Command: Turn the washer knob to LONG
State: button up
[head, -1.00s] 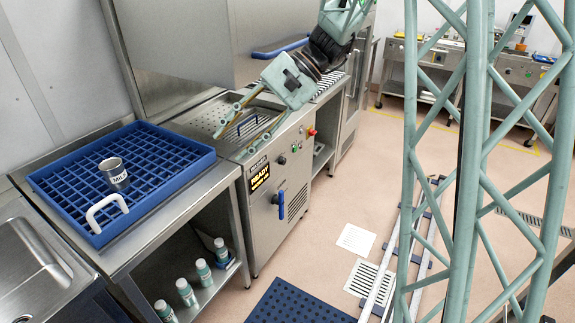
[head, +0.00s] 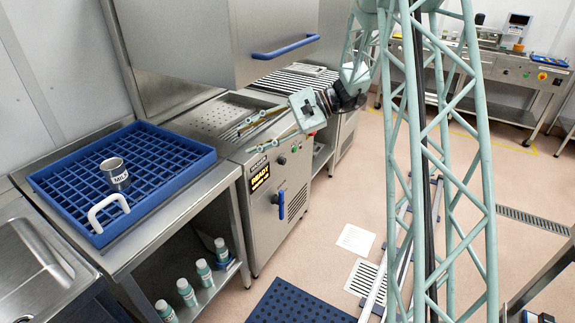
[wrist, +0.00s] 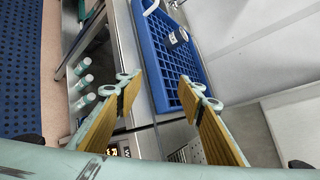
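The washer (head: 264,222) is a steel cabinet with a raised hood (head: 215,45). Its front has a lit READY display (head: 259,177) and small dark controls. One dark round control (head: 281,160), which looks like the knob, sits right of the display; its pointer and any LONG mark are too small to read. My gripper (head: 246,140) is open and empty, its fingers pointing left near the washer's top front edge, above the display and controls. In the wrist view my gripper (wrist: 165,86) shows both fingers spread apart; part of the display (wrist: 128,149) shows below, and the knob cannot be made out.
A blue rack (head: 62,188) holding a metal MILK cup (head: 115,174) stands on the left counter. Several bottles (head: 204,272) stand on the shelf below. A blue lever handle (head: 279,204) juts from the washer front.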

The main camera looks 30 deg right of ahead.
jog(key=w+d+f+m+t, duration=0.3)
jog(key=w+d+f, duration=0.3)
jog(key=d+f, duration=0.2)
jog(key=m+t+h, duration=0.3)
jog(key=m+t, duration=0.5)
send_near(285, 162)
jog(key=s+a+v, duration=0.1)
jog(key=v, duration=0.4)
jog(key=shift+w+d, duration=0.1)
jog(key=shift+d, duration=0.05)
jog(key=shift+w, duration=0.1)
jog(key=shift+b+x, duration=1.05)
jog(key=shift+x, duration=5.75)
jog(key=shift+w+d, duration=0.1)
jog(key=shift+d, duration=0.1)
jog(key=shift+c, duration=0.6)
jog(key=c, duration=0.7)
